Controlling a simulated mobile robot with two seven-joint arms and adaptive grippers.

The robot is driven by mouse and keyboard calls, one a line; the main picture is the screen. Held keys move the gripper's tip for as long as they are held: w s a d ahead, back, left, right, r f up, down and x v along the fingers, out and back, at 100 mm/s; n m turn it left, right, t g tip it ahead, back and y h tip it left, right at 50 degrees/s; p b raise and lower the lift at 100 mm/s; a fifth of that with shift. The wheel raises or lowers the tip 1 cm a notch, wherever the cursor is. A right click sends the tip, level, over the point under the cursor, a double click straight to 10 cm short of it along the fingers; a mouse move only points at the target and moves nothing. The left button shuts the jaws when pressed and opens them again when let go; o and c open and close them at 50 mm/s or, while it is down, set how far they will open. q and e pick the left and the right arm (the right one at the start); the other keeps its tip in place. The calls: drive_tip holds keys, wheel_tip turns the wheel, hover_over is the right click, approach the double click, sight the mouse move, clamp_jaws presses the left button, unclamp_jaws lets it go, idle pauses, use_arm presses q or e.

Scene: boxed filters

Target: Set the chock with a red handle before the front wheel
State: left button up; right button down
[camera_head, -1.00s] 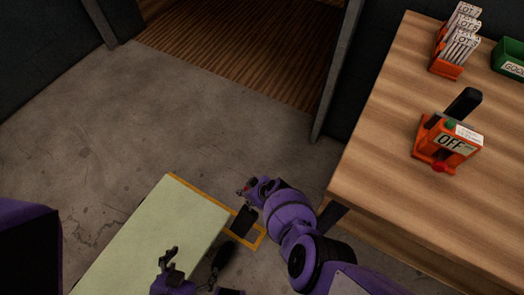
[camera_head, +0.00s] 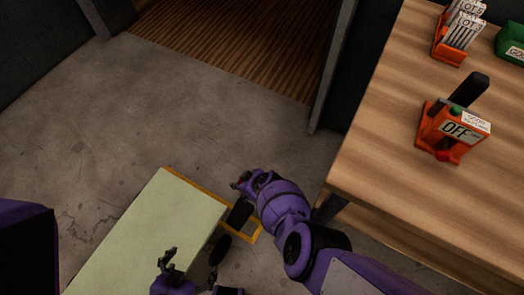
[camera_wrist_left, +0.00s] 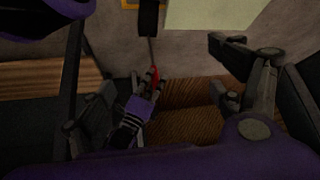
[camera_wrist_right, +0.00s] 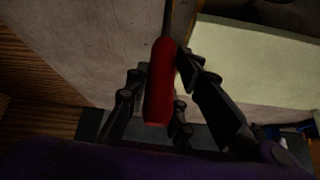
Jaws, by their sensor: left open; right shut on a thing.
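My right gripper (camera_head: 243,184) is shut on this handle. In the left wrist view the black block (camera_wrist_left: 149,18) hangs at the end of the rod, with the red handle (camera_wrist_left: 154,75) in the right gripper. A dark round shape (camera_head: 219,248), probably a wheel, shows at the cart's edge. My left gripper (camera_head: 190,274) is open and empty over the cart.
A yellow outlined square (camera_head: 257,236) is on the floor by the cart top (camera_head: 150,225). A wooden table (camera_head: 390,150) on the right holds an orange device marked OFF (camera_head: 455,132), label racks (camera_head: 458,35) and a green bin (camera_head: 511,42). Open floor lies at upper left.

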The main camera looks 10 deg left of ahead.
wheel_tip(320, 180, down, 2)
drive_tip(key=shift+f+b, duration=0.15)
drive_tip(key=shift+b, duration=0.6)
drive_tip(key=shift+f+b, duration=3.6)
drive_tip(key=shift+f, duration=0.35)
use_arm(q)
wheel_tip(320, 180, down, 6)
drive_tip(key=s+p, duration=0.1)
drive_tip(key=shift+d+f+g+p, duration=0.2)
drive_tip(key=shift+d+g+p, duration=0.1)
drive_tip(key=shift+p, duration=0.1)
use_arm(e)
drive_tip(key=s+a, duration=0.2)
drive_tip(key=s, duration=0.4)
drive_tip(key=shift+a, duration=0.2)
use_arm(q)
drive_tip(key=shift+s, duration=0.15)
use_arm(e)
drive_tip(key=c, duration=1.4)
unclamp_jaws()
drive_tip(key=shift+c, duration=0.2)
